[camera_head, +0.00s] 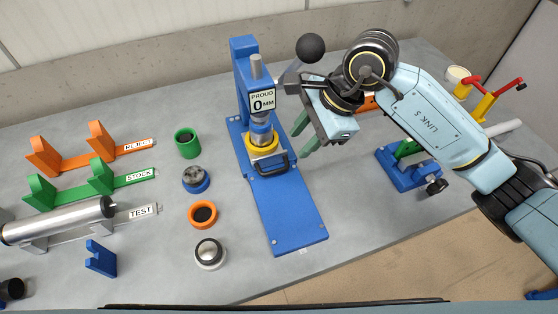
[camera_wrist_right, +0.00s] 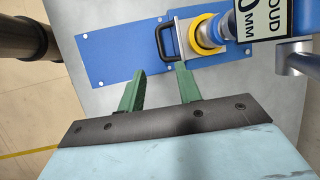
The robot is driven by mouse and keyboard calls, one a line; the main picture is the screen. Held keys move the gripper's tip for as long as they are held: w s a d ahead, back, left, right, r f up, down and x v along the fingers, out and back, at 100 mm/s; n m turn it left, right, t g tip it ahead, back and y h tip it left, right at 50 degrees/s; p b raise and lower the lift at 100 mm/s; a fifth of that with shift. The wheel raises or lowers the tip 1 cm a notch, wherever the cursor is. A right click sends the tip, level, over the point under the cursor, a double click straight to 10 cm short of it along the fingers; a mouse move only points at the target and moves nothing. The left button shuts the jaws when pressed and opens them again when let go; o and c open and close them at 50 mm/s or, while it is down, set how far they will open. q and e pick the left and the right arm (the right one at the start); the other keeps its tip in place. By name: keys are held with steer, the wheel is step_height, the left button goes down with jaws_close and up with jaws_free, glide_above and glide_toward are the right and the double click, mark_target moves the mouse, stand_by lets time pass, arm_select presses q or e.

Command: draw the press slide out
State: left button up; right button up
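The blue press (camera_head: 243,80) stands on a blue base plate (camera_head: 290,215) at the middle of the table. Its slide has a dark loop handle (camera_head: 275,168) at the front, and a yellow ring (camera_head: 262,147) sits on it under the ram. In the right wrist view the handle (camera_wrist_right: 166,41) and yellow ring (camera_wrist_right: 208,34) show beyond the fingertips. My right gripper (camera_head: 304,135) is right of the press, with green fingers apart and nothing between them; its fingers (camera_wrist_right: 160,78) also show open in the right wrist view, near but apart from the handle. My left gripper is not in view.
The press lever with a black ball knob (camera_head: 310,47) rises close to my right wrist. Green, blue, orange and silver round parts (camera_head: 203,214) stand left of the press. Labelled racks (camera_head: 120,180) are further left. The base plate in front of the slide is clear.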

mark_target(275, 171)
steer(key=x, duration=1.1)
steer(key=shift+s, duration=0.1)
